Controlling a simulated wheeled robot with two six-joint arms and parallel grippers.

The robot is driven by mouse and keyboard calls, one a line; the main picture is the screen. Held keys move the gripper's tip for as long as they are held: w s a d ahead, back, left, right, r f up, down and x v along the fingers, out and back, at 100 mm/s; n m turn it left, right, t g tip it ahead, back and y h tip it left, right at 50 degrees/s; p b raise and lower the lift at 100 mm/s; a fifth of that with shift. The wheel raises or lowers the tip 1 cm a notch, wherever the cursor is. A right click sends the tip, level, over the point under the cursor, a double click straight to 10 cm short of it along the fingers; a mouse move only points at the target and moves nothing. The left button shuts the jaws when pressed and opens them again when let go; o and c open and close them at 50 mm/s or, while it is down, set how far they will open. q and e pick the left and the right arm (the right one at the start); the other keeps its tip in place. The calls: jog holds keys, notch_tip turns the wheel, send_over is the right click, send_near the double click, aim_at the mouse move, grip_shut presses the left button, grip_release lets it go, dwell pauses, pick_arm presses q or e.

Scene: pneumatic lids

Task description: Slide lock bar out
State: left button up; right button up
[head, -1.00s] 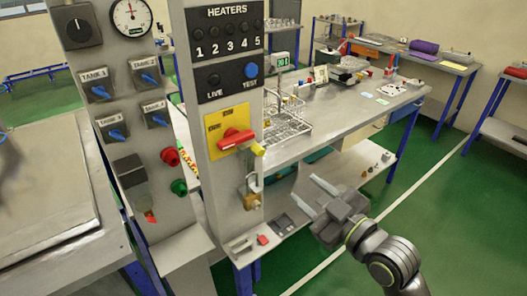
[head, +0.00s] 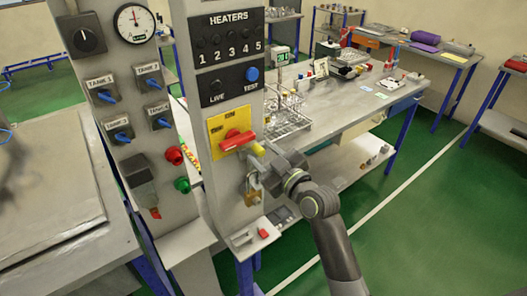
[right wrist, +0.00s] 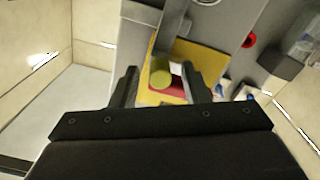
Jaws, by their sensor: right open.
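The lock bar shows as a short yellow-ended piece (head: 257,149) at the right end of the red switch handle (head: 236,140) on the yellow plate (head: 218,124). In the right wrist view its round yellow end (right wrist: 160,73) lies between my finger tips, with the red handle (right wrist: 168,92) behind it. My right gripper (head: 263,158) is open, its fingers around or just before the yellow end; contact cannot be told. A brass padlock (head: 252,190) hangs on a grey hasp below. My left gripper is not in view.
The heater panel (head: 228,50) stands above the switch on a grey column. Red (head: 174,156) and green (head: 182,184) buttons are to the left. A wire rack (head: 287,115) and the workbench (head: 345,107) lie behind my right arm.

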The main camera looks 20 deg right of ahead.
jog(key=shift+w, duration=0.15)
grip_shut()
dwell(0.4)
jog(key=d, duration=0.1)
jog(key=w+d+b, duration=0.1)
jog(key=d, duration=0.1)
jog(key=d+b, duration=0.1)
jog(key=shift+w+d+r, duration=0.1)
jog(key=shift+w+d, duration=0.25)
